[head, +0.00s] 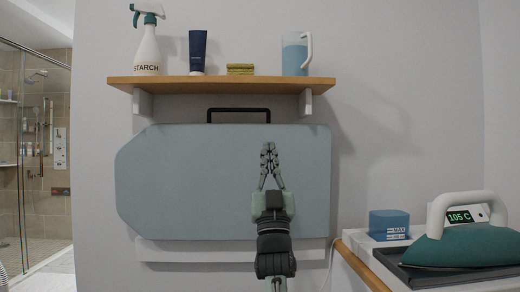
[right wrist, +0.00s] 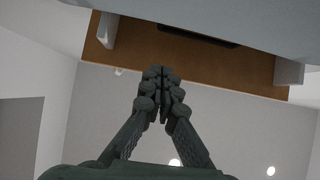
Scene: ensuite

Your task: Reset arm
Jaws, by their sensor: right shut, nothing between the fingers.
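My right gripper (head: 269,150) is raised in the middle of the head view, in front of the grey ironing board (head: 180,180) that stands flat against the wall. Its fingers point up and are shut with nothing between them. In the right wrist view the shut fingertips (right wrist: 161,78) show in the centre, with the underside of the wooden shelf (right wrist: 200,70) beyond them. I cannot tell how far the gripper is from the board. My left gripper is not in either view.
The wooden shelf (head: 220,82) above holds a starch spray bottle (head: 147,45), a dark blue tube (head: 197,52), a sponge (head: 240,69) and a jug (head: 296,53). A glass shower (head: 35,150) is at left.

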